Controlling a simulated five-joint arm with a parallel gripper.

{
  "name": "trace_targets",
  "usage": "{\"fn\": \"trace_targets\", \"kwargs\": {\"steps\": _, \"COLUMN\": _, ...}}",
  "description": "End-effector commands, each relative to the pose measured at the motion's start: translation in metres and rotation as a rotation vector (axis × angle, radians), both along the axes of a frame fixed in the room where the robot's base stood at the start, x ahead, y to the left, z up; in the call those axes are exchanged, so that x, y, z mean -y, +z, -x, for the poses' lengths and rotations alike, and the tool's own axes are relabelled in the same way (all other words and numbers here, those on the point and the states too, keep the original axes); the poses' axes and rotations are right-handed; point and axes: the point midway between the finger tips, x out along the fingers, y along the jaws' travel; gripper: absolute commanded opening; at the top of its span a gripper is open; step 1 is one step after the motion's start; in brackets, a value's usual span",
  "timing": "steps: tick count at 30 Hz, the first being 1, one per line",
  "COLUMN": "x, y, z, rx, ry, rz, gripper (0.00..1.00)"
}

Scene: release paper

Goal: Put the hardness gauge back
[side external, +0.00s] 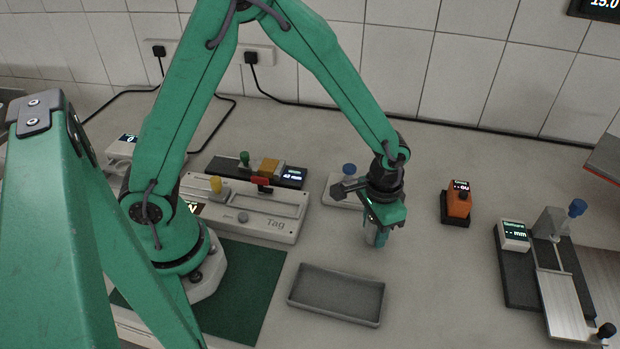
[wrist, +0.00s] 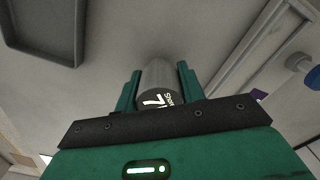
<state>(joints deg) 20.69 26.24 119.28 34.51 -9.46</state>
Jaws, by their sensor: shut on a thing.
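My gripper (side external: 378,232) is shut on the hardness gauge. In the wrist view the gauge (wrist: 158,76) is a grey cylinder between the two green fingers, with a dark display face reading "Shore" and a part-hidden figure starting with 7. In the side view only a small grey part of it shows below my gripper, close to the bench; I cannot tell whether it touches. My gripper is behind and to the right of an empty grey tray (side external: 336,318), which also shows at the top left of the wrist view (wrist: 75,35).
A white stand with a blue knob (side external: 349,169) is partly behind my gripper. The long "Tag" fixture (side external: 275,224) lies to the left. An orange gauge (side external: 459,200) stands to the right, with a black measuring rig (side external: 518,285) beyond. Bare bench lies between tray and rig.

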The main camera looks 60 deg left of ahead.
Motion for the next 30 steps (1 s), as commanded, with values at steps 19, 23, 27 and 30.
{"fn": "trace_targets", "kwargs": {"steps": 19, "x": 0.0, "y": -0.0083, "z": 0.0001, "rx": 0.0, "ry": 0.0, "rz": 0.0, "gripper": 0.61}}
{"fn": "trace_targets", "kwargs": {"steps": 23, "x": 0.0, "y": -0.0082, "z": 0.0001, "rx": 0.0, "ry": 0.0, "rz": 0.0, "gripper": 0.61}}
{"fn": "trace_targets", "kwargs": {"steps": 27, "x": 0.0001, "y": -0.0081, "z": 0.0001, "rx": 0.001, "ry": 0.0, "rz": 0.0, "gripper": 0.61}}
{"fn": "trace_targets", "kwargs": {"steps": 30, "x": 0.0001, "y": -0.007, "z": 0.0, "rx": 0.001, "ry": 0.0, "rz": 0.0, "gripper": 0.61}}
